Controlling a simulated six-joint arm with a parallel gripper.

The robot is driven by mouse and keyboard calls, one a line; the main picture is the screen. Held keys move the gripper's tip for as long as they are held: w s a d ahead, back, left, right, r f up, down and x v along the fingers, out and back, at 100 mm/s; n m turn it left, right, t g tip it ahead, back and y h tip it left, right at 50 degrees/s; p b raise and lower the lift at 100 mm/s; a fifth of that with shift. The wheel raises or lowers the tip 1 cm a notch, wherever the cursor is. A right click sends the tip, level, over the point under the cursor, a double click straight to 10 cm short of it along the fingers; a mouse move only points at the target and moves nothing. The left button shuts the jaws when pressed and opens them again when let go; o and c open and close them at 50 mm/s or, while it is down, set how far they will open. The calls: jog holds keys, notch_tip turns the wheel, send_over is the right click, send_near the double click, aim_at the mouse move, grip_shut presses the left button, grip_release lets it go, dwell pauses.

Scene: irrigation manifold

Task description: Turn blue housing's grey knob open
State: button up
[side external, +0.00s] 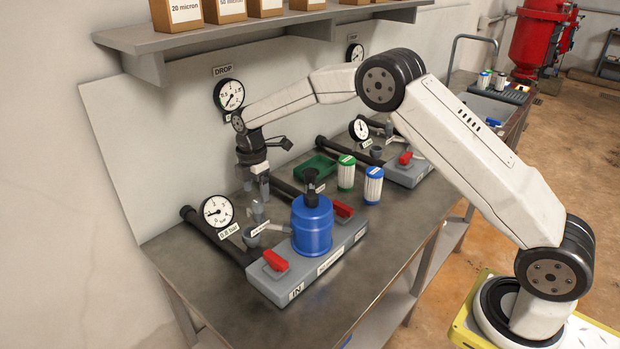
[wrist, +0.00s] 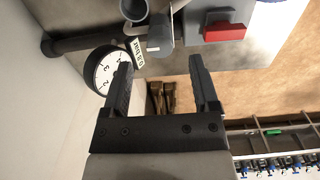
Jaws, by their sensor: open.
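The blue housing (side external: 312,228) stands upright on a grey block at the front of the bench. A dark fitting (side external: 311,186) with a small knob tops it. Grey pipe fittings (side external: 258,214) stand behind it; whether one is the grey knob, I cannot tell. My gripper (side external: 256,186) points down behind and left of the housing, apart from it. In the wrist view its two fingers (wrist: 158,72) are spread with nothing held between them. A grey cylindrical fitting (wrist: 159,36) shows beyond the fingertips. The blue housing is not clearly visible in the wrist view.
Red handles (side external: 275,261) sit on the grey block; one shows in the wrist view (wrist: 225,31). A round gauge (side external: 217,211) is at left, and a gauge (wrist: 107,69) is close to a finger. Green and blue-banded cartridges (side external: 346,172) stand right of the housing.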

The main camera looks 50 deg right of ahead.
aim_at(257, 202)
jog(key=shift+f, duration=2.1)
grip_shut()
